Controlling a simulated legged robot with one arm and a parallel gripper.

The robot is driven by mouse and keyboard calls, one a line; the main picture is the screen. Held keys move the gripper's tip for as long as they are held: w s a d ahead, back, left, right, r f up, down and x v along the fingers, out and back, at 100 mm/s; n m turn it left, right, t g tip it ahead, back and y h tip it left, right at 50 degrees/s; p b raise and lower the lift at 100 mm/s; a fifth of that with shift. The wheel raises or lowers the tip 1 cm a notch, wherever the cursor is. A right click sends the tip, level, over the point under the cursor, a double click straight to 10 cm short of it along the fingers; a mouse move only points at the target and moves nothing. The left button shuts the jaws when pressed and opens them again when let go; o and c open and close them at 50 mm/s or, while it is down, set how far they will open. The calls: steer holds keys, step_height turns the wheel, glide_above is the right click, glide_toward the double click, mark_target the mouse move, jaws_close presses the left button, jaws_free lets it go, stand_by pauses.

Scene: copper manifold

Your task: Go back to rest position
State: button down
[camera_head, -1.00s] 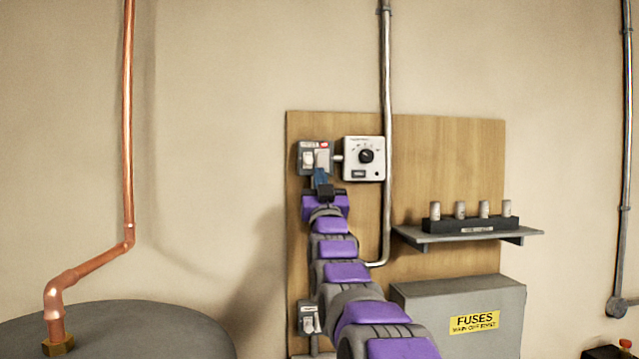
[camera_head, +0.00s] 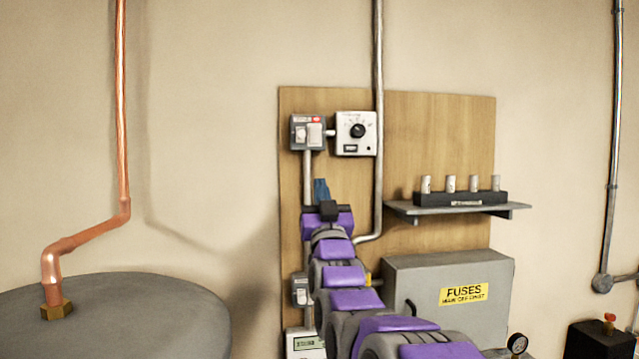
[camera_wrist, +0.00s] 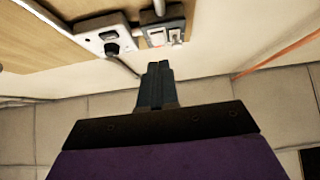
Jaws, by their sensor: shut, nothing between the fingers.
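My gripper (camera_head: 321,190) shows in the head view as dark blue fingers at the end of my purple and grey arm. It is shut and empty, in front of the wooden board (camera_head: 440,130) and below the switch box. In the wrist view my gripper (camera_wrist: 158,72) has its two fingers together, pointing toward the wall.
A fuse shelf (camera_head: 458,209) and a grey fuse box (camera_head: 450,290) stand right of my arm. A vertical conduit (camera_head: 379,60) runs close by. A grey tank (camera_head: 130,315) with a copper pipe (camera_head: 123,150) is at left. Wall between tank and board is bare.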

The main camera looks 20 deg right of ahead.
steer(key=shift+s+f, duration=0.15)
steer(key=shift+s, duration=0.15)
steer(key=s+a+f+n+g+y+b, duration=0.1)
steer(key=a+f+g+y+b, duration=0.2)
steer(key=f, duration=0.7)
steer(key=a+f+n+g+y+b, duration=0.1)
steer(key=a+f+g, duration=0.3)
steer(key=f, duration=0.6)
steer(key=s+a+f+g+b, duration=0.1)
steer(key=s+f+g, duration=0.25)
steer(key=f, duration=0.45)
steer(key=s+a+f+g+b, duration=0.1)
steer(key=s+f+g, duration=0.2)
steer(key=s+f, duration=0.3)
steer(key=s+a+f+g+b, duration=0.1)
steer(key=s+f+g, duration=0.3)
steer(key=s+f, duration=0.4)
steer(key=s+a+f+g+b, duration=0.1)
steer(key=s+f+g, duration=0.4)
steer(key=s, duration=1.1)
steer(key=s+a+f+g+y+b, duration=0.1)
steer(key=s+f+g+b, duration=0.2)
steer(key=s+f, duration=0.8)
steer(key=shift+s+f+g+b, duration=0.15)
steer(key=shift+s+g+b, duration=0.2)
steer(key=shift+s+g, duration=0.55)
steer(key=shift+w+g, duration=0.25)
steer(key=shift+w, duration=0.05)
